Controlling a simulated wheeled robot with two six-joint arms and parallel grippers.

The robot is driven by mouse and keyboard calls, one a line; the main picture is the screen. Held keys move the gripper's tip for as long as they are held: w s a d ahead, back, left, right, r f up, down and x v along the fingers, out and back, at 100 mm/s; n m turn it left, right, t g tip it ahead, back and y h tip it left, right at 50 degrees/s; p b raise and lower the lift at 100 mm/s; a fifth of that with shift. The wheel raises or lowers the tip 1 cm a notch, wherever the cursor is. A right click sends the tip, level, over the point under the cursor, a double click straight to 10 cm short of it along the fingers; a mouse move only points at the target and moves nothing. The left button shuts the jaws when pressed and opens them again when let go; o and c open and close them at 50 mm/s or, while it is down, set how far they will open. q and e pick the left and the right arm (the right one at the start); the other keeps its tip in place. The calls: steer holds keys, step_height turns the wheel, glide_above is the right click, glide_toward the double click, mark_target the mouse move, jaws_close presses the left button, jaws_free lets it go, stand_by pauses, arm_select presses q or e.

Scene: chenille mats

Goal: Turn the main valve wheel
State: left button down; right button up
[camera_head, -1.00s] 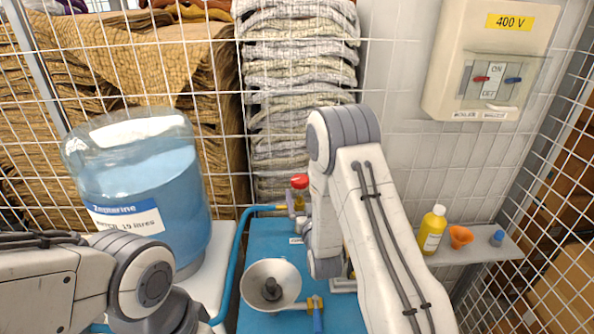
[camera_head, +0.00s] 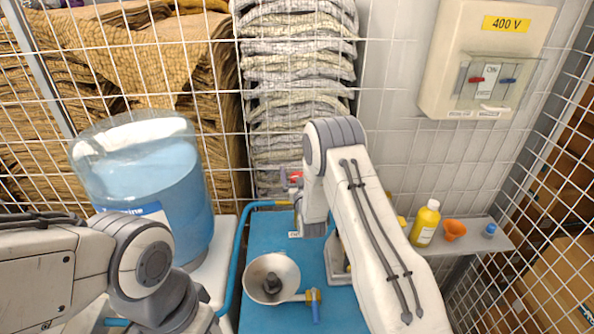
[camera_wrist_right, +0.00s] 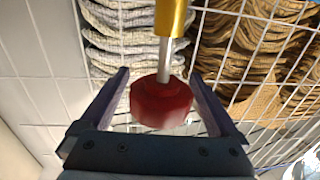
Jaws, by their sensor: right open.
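The valve wheel is a small red knob (camera_head: 296,176) at the back of the blue bench top, mostly hidden behind my right arm in the head view. In the right wrist view the red wheel (camera_wrist_right: 161,100) sits on a metal stem below a yellow body (camera_wrist_right: 172,18). My right gripper (camera_wrist_right: 160,76) is open, with one finger on each side of the wheel and a gap showing on both sides. In the head view its jaws are largely hidden by the arm. My left arm comes in at lower left; its gripper is out of frame.
A white funnel (camera_head: 270,278) and a blue-handled tap (camera_head: 315,305) are in front. A shelf at right holds a yellow bottle (camera_head: 425,224) and orange funnel (camera_head: 454,230). Wire mesh stands behind.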

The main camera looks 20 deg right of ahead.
steer(key=c, duration=1.4)
steer(key=shift+o, duration=0.2)
steer(key=shift+f+n+y+b, duration=0.15)
steer(key=shift+n+y+b, duration=0.25)
steer(key=shift+y+b, duration=0.25)
steer(key=n+y+b, duration=0.1)
steer(key=y+b, duration=0.1)
steer(key=n+y+b, duration=0.2)
steer(key=a+n+y+b, duration=0.1)
steer(key=y+b, duration=0.1)
steer(key=y, duration=0.1)
steer(key=shift+f+n+g, duration=0.1)
steer(key=shift+n+g, duration=0.2)
steer(key=n+g+y+b, duration=0.1)
steer(key=y, duration=0.1)
steer(key=n+y+b, duration=0.1)
steer(key=shift+s+a+n+g+y, duration=0.2)
steer(key=shift+a+n+g+y, duration=0.1)
steer(key=shift+a+g+y, duration=0.1)
steer(key=shift+s+a+r+n+g+y+b, duration=0.15)
steer(key=shift+n+g+y+b, duration=0.1)
steer(key=shift+n+g+y, duration=0.5)
steer(key=shift+s+a+r+n+g+y+b, duration=0.1)
steer(key=shift+a+n+g+y+b, duration=0.15)
steer(key=shift+n+g+y, duration=0.55)
steer(key=shift+s+a+r+n+g+y+b, duration=0.15)
steer(key=shift+n+g+y+b, duration=0.1)
steer(key=shift+n+g+y, duration=0.5)
steer(key=shift+y, duration=0.25)
